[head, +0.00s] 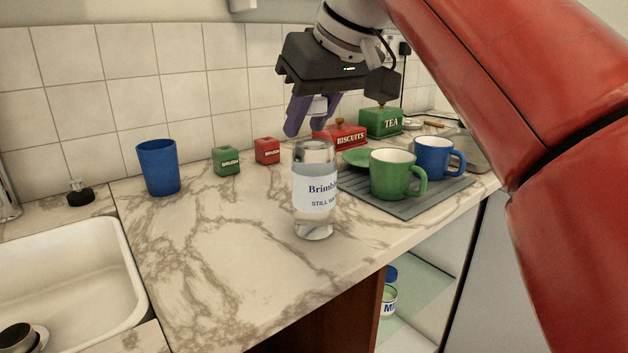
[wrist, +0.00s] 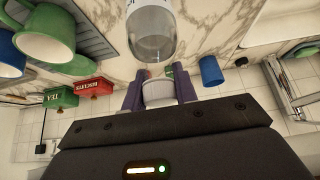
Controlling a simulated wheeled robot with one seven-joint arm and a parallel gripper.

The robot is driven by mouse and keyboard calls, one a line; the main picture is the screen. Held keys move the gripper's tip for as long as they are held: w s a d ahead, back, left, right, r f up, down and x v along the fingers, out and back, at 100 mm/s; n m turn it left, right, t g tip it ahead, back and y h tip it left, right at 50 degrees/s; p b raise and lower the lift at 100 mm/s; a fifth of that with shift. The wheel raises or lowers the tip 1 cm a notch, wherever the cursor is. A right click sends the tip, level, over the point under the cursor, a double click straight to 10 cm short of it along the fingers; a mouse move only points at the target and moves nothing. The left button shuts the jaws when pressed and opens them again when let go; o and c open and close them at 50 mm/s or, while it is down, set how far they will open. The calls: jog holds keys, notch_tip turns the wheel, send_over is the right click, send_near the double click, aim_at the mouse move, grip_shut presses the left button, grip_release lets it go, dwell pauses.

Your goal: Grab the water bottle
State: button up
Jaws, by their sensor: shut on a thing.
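The clear water bottle (head: 315,205) is upright near the front of the marble counter, its white label turned to the head camera. It also shows at the top of the wrist view (wrist: 150,40), with clear glass and part of the label. My gripper (head: 312,112) is above the bottle, pointing down. Its purple fingers are shut on a white cap-like piece (wrist: 158,93), which appears to be the bottle's cap. Whether a clear neck joins it to the body cannot be made out. Whether the base touches the counter is hard to tell.
A green mug (head: 392,176) and a blue mug (head: 433,158) stand on a grey mat to the right. Red and green tins (head: 380,122) are behind. A blue cup (head: 158,168) and a sink (head: 70,270) are left. The counter's front left is clear.

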grip_shut()
